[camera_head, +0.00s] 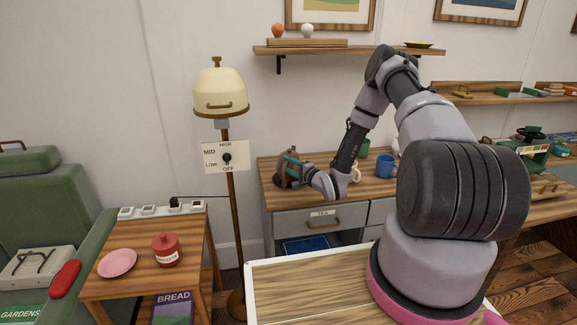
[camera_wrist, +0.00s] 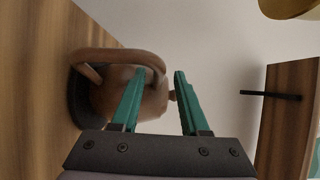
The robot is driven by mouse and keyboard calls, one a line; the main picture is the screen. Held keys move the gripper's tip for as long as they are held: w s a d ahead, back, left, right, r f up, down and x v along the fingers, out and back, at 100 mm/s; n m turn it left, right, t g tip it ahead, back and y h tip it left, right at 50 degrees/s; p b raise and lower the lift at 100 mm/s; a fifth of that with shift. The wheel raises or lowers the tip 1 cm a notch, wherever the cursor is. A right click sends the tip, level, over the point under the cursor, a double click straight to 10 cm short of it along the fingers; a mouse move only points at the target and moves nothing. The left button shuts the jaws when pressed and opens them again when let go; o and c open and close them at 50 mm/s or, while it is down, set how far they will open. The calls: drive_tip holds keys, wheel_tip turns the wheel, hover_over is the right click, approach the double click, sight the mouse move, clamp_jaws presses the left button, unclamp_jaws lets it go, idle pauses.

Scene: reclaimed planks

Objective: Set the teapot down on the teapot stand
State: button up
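The brown teapot (camera_head: 288,163) is upright at the left end of the wooden-topped cabinet. In the wrist view the teapot (camera_wrist: 151,104) shows its looped handle and a small knob. A dark round base, seemingly the teapot stand (camera_wrist: 77,112), lies directly under it against the wooden top; I see no gap between them. My gripper (camera_head: 293,161) is right at the teapot, its teal fingers (camera_wrist: 157,88) spread apart. One finger overlaps the teapot's body in the view and the other is beyond the knob. Nothing is clamped between them; whether a finger touches the teapot is unclear.
A blue mug (camera_head: 385,166), a cream mug (camera_head: 355,173) and a green item (camera_head: 363,148) stand farther right on the cabinet top (camera_head: 268,168). A lamp (camera_head: 220,92) on a pole stands left of the cabinet. A wall shelf (camera_head: 360,49) is above.

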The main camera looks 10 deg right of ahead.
drive_tip(key=shift+r, duration=0.1)
drive_tip(key=f+v, duration=0.1)
drive_tip(key=v, duration=1.1)
drive_tip(key=w+d+r+n+g+h, duration=0.2)
drive_tip(key=d+r, duration=0.1)
drive_tip(key=r, duration=0.2)
drive_tip(key=w+d+r+n+g+h, duration=0.2)
drive_tip(key=w+r+n, duration=0.1)
drive_tip(key=r, duration=0.2)
drive_tip(key=s+d+r+n+g+h, duration=0.1)
drive_tip(key=s+d+r+h, duration=0.15)
drive_tip(key=r, duration=0.55)
drive_tip(key=s+d+r+n+g+h, duration=0.1)
drive_tip(key=s+r+h, duration=0.15)
drive_tip(key=r, duration=0.55)
drive_tip(key=a+v, duration=0.1)
drive_tip(key=v, duration=1.5)
drive_tip(key=s+a+r+n+g+y, duration=0.1)
drive_tip(key=s+a+r, duration=0.2)
drive_tip(key=s, duration=0.5)
drive_tip(key=s+a+r+g+y, duration=0.1)
drive_tip(key=s+a+r, duration=0.2)
drive_tip(key=s, duration=0.6)
drive_tip(key=shift+a+n+y, duration=0.25)
drive_tip(key=shift+n+y, duration=0.05)
drive_tip(key=shift+n, duration=0.1)
